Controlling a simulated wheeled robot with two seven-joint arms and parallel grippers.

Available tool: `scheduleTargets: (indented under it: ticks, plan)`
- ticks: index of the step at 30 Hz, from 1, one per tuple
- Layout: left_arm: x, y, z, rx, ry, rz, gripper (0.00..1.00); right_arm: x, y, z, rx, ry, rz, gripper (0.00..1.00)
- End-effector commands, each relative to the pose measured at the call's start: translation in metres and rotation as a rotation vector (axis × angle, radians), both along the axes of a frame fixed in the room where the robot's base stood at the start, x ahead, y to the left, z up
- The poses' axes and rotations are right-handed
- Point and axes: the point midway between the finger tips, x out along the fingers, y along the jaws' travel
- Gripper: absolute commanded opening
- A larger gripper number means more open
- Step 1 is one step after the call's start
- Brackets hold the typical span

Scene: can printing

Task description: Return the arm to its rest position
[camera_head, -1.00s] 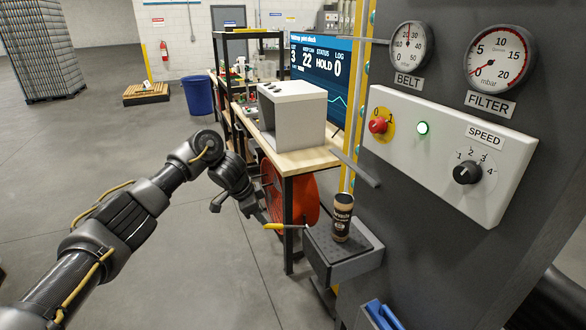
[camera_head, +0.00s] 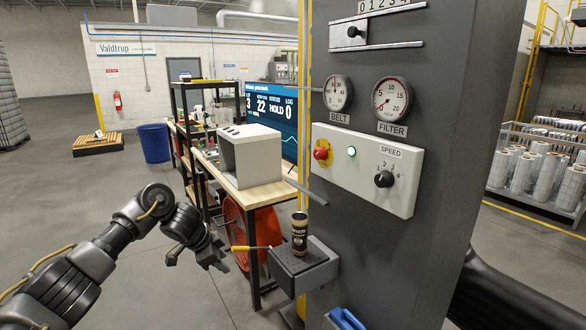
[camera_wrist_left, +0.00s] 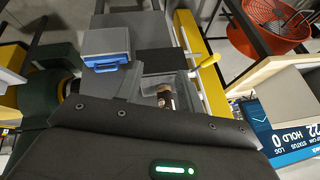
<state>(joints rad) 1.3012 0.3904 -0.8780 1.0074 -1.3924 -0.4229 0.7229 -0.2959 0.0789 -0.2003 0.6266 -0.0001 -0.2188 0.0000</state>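My left gripper (camera_head: 194,262) hangs in the air at the lower left in the head view, left of the small grey shelf. Its two fingers are spread, with nothing between them. In the left wrist view the fingers (camera_wrist_left: 172,88) also stand apart. A dark printed can (camera_head: 299,235) stands upright on the grey shelf (camera_head: 318,277), apart from the gripper. The can (camera_wrist_left: 167,98) also shows between the fingers in the wrist view, some way beyond them. My right gripper is not in view.
A yellow-handled lever (camera_head: 245,248) sticks out left of the shelf, near my left gripper. The grey machine column with its control panel (camera_head: 368,167) stands to the right. A workbench (camera_head: 258,200) and an orange fan (camera_head: 240,235) are behind. A blue object (camera_head: 345,319) sits below the shelf.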

Motion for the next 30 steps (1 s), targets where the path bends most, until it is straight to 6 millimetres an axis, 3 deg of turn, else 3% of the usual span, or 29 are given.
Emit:
scheduleTargets:
  ticks: [8, 11, 14, 20, 23, 26, 30]
  plan:
    - [0.047, -0.012, 0.027, -0.119, -0.189, -0.004, 0.38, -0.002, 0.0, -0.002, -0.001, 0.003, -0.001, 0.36]
    - [0.064, -0.018, 0.016, -0.181, -0.247, 0.016, 0.38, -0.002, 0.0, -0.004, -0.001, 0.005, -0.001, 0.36]
    - [0.076, -0.022, -0.013, -0.243, -0.291, 0.056, 0.38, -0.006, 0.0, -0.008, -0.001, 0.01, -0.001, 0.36]
    - [0.08, -0.014, -0.107, -0.329, -0.328, 0.185, 0.38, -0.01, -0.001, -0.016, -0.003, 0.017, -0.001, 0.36]
    - [0.067, -0.003, -0.172, -0.348, -0.321, 0.273, 0.38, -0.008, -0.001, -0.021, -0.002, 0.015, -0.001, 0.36]
    - [0.041, 0.012, -0.246, -0.348, -0.299, 0.373, 0.38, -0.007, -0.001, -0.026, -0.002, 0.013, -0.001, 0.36]
    - [-0.013, 0.033, -0.345, -0.319, -0.246, 0.504, 0.38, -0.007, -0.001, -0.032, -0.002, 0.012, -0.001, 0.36]
